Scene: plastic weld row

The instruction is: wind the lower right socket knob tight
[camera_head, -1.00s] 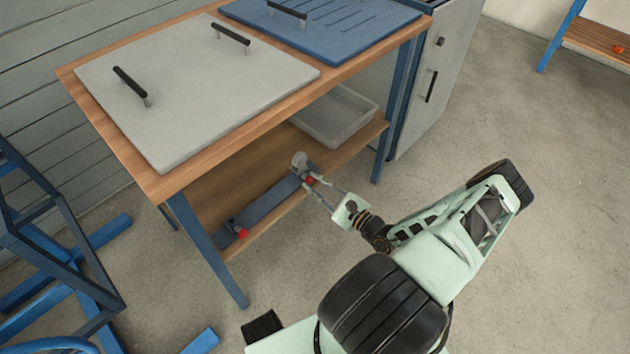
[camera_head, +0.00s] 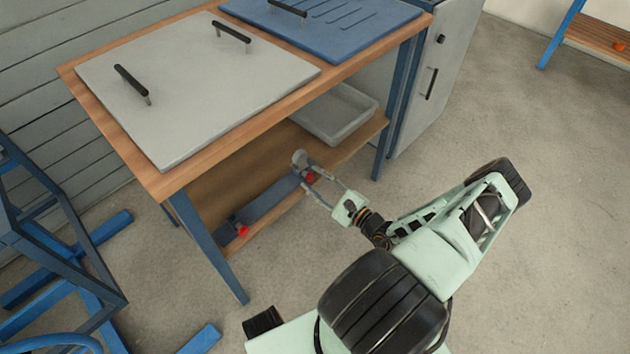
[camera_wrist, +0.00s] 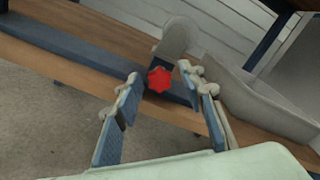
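The red star-shaped knob (camera_wrist: 159,79) at the right end of the blue-grey bar shows in the wrist view; it also shows in the head view (camera_head: 310,178). A rounded grey upright part (camera_wrist: 175,38) stands just behind it. My gripper (camera_wrist: 160,76) is open, with one finger on each side of the knob and clear gaps between. The knob appears at or slightly beyond the fingertips; the exact depth is unclear. In the head view my gripper (camera_head: 313,181) reaches in at the shelf's front. A second red knob (camera_head: 243,230) is at the bar's left end.
The blue-grey bar (camera_head: 268,200) lies on the wooden lower shelf, below the bench top (camera_head: 150,185). A grey tray (camera_head: 338,133) stands right of the knob; its wall (camera_wrist: 262,115) is near my right finger. A blue bench leg (camera_head: 212,255) stands to the left.

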